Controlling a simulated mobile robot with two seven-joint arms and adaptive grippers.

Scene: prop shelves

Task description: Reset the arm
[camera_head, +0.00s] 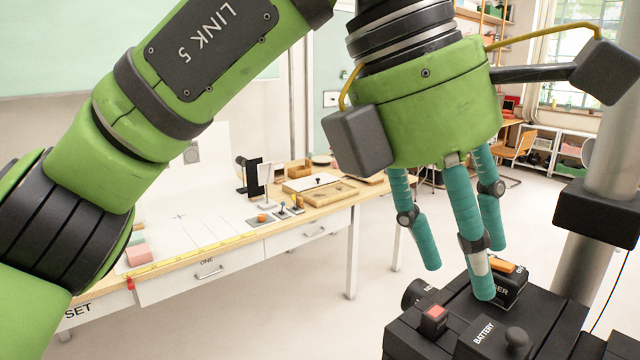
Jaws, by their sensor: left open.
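My left arm comes in from the left as a thick green link marked "LINK 5" and bends over the top of the camera_head view. My left gripper (452,280) hangs from a green housing at the upper right. Its teal fingers point down and are spread apart, with nothing between them. The fingertips are in front of or above my black base, which carries a box marked "BATTERY"; the exact gap cannot be told. My right gripper is not in view.
A long white table (185,262) with drawers stands behind the arm. On it are a pink block (138,254), a yellow ruler strip (205,246), a small orange item (263,218) and wooden trays (328,193). A chair (520,146) and shelves stand far right. Open floor lies between.

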